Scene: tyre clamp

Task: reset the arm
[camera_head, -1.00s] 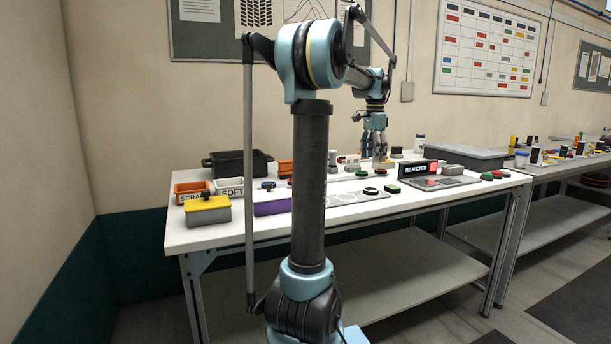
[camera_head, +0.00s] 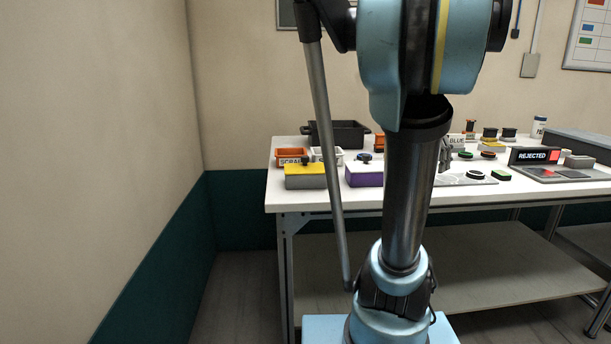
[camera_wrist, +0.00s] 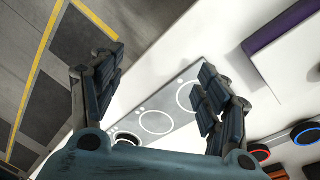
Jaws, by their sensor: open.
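My gripper (camera_wrist: 155,85) is open in the wrist view, its two fingers wide apart with nothing between them. Below it is the white table top, with a grey plate (camera_wrist: 178,115) bearing a row of ring marks. In the head view my arm stands in front of the table (camera_head: 290,195). Only a small part of my gripper (camera_head: 445,156) shows there, beside the dark arm link that hides the rest.
On the table are a yellow-topped box (camera_head: 305,175), a purple box (camera_head: 364,175), an orange scrap bin (camera_head: 292,156), a black crate (camera_head: 345,133) and a REJECTED sign (camera_head: 534,156). A wall (camera_head: 100,120) stands at left. Floor between wall and table is clear.

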